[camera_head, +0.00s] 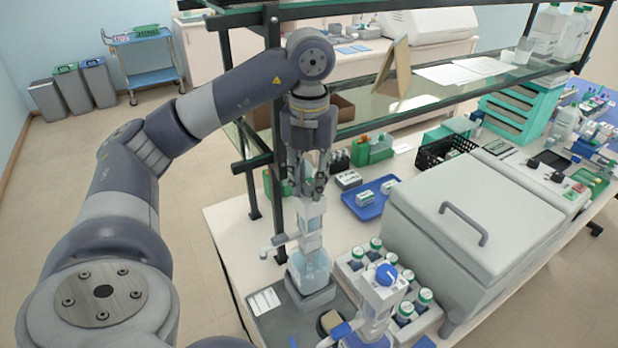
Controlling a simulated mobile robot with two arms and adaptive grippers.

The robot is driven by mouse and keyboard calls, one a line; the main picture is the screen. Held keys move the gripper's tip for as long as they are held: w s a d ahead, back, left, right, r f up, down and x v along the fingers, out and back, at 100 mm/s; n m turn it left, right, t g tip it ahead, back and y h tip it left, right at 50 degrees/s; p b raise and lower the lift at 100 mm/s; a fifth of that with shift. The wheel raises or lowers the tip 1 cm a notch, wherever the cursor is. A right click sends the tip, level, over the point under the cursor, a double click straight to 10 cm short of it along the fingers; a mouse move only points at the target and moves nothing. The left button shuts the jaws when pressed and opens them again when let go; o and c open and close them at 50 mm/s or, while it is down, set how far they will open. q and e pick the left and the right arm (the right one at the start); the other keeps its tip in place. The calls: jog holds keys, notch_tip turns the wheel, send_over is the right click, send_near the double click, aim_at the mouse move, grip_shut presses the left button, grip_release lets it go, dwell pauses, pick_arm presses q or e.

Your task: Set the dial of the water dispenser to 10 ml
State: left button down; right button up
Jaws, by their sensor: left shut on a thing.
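A bottle-top dispenser with a clear, bluish bottle (312,266) and a pale head (311,222) stands upright on a dark grey tray (273,322). I take it to be the water dispenser. Its pale spout points left. My left gripper (308,190) comes down from above, fingers pointing down, and is shut on the upper part of this dispenser's head. The fingers cover that part, so I cannot see the dial or read its setting. A second dispenser with a blue knob (386,274) stands nearer, to the right. My right gripper is not in view.
A dark shelf post (276,130) rises close to my left arm. A blue tray (368,203) with small boxes lies behind.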

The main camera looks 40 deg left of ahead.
aim_at(309, 186)
pick_arm(q)
jog(key=shift+n, duration=0.5)
jog(key=c, duration=1.3)
grip_release()
jog(key=shift+r, duration=0.1)
jog(key=shift+r, duration=5.9)
